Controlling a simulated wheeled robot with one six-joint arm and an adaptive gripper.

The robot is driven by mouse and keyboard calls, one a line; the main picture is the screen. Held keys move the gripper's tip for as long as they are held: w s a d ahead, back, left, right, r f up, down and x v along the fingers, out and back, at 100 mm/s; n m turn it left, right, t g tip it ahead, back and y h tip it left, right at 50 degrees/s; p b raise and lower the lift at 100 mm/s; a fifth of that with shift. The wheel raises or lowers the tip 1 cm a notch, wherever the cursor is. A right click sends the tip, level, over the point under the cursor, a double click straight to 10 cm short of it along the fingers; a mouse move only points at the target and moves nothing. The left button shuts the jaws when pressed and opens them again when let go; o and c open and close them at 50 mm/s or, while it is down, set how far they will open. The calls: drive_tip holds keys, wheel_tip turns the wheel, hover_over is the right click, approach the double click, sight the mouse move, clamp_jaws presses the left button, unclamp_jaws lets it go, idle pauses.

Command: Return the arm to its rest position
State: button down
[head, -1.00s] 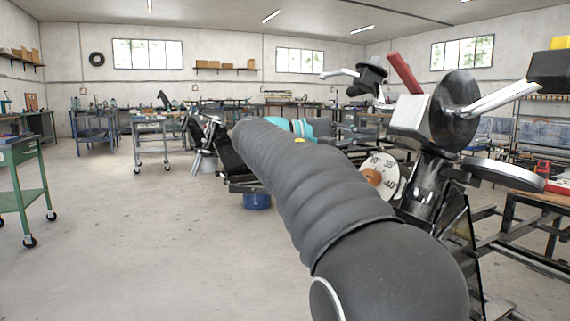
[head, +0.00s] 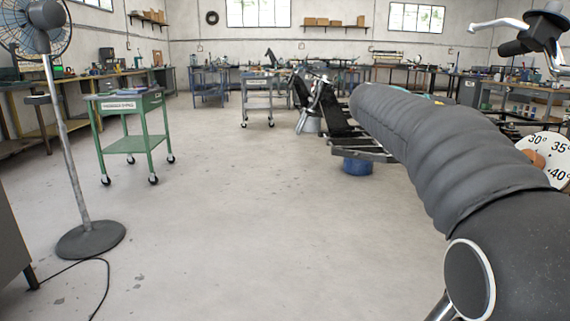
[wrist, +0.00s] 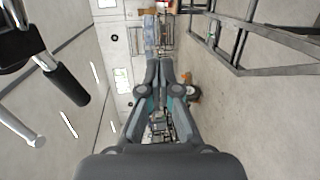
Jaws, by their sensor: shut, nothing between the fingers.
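My gripper (wrist: 159,72) shows in the wrist view, its two grey fingers closed together and nothing held between them. In the head view my own dark, ribbed arm stretches from the lower right toward the middle and hides the gripper. Beyond the fingers the wrist view shows the workshop floor, wall and benches, turned sideways. A black handlebar grip (wrist: 66,88) is at the left of the wrist view, apart from the fingers.
A standing fan (head: 74,236) is at the left, with a cable on the floor. A green trolley (head: 130,143) stands behind it. A round angle dial (head: 549,158) and handlebar parts (head: 540,28) are close at the right. The floor in the middle is clear.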

drive_tip(key=s+a+f+n+t+y+p, duration=0.15)
drive_tip(key=a+f+y, duration=0.25)
drive_tip(key=f, duration=0.5)
drive_tip(key=s+a+f+n+t+y+b, duration=0.1)
drive_tip(key=s+a+f+t+y, duration=0.2)
drive_tip(key=f, duration=0.7)
drive_tip(key=s+a+f+m+y+p, duration=0.25)
drive_tip(key=s+a+f+y, duration=0.55)
drive_tip(key=s+a, duration=0.4)
drive_tip(key=s+a+r+t+y+p, duration=0.1)
drive_tip(key=s+a+p, duration=0.1)
drive_tip(key=s, duration=0.5)
drive_tip(key=shift+a+r+t+p, duration=0.15)
drive_tip(key=shift+a+t+p, duration=0.15)
drive_tip(key=shift+a+t, duration=0.1)
drive_tip(key=shift+s, duration=0.1)
